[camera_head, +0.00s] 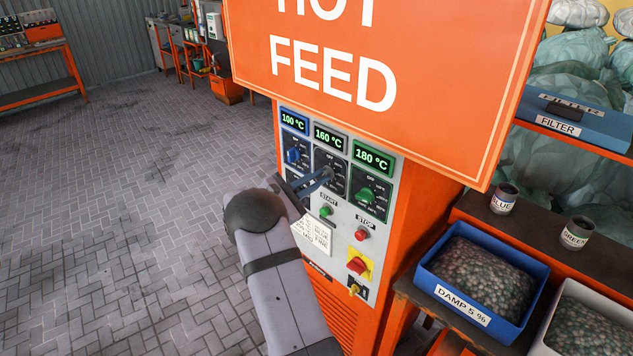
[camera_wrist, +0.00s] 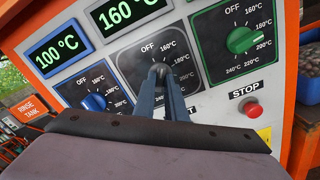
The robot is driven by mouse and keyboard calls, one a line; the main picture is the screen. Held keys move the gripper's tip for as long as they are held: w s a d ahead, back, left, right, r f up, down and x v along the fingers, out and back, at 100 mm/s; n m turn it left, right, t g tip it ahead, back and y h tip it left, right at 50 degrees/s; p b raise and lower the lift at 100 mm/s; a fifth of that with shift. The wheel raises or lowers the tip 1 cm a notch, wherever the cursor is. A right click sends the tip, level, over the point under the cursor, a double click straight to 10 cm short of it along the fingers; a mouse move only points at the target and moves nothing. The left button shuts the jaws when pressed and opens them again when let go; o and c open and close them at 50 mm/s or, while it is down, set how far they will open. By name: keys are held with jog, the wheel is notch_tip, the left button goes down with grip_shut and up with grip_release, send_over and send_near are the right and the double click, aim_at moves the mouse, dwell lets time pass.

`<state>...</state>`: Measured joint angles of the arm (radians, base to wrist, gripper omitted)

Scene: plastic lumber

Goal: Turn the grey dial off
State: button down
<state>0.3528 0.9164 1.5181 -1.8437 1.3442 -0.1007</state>
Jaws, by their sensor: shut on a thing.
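The grey dial (camera_wrist: 158,70) is the middle of three dials on the white control panel. Its scale has OFF at the top left and 160°C beside it, and the display above it (camera_wrist: 126,12) reads 160 °C. My gripper (camera_wrist: 162,78) is shut on the grey dial, its two blue-grey fingers reaching up to the knob. The fingers hide part of the knob, so I cannot tell exactly where its pointer stands. In the head view my gripper (camera_head: 325,174) reaches the panel from the lower left.
A blue dial (camera_wrist: 94,102) sits to the left under a 100 °C display, and a green dial (camera_wrist: 239,40) to the right under 180 °C. A red STOP button (camera_wrist: 253,110) and a green START button (camera_head: 326,210) lie below. A large orange sign (camera_head: 390,70) overhangs the panel.

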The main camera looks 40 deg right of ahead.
jog(key=n+b, duration=0.1)
jog(key=n, duration=0.2)
jog(key=shift+f, duration=0.1)
jog(key=shift+s+n, duration=0.1)
jog(key=shift+n, duration=1.7)
jog(key=c, duration=1.8)
grip_release()
jog(key=shift+a, duration=0.1)
jog(key=a+b, duration=0.3)
jog(key=a, duration=0.4)
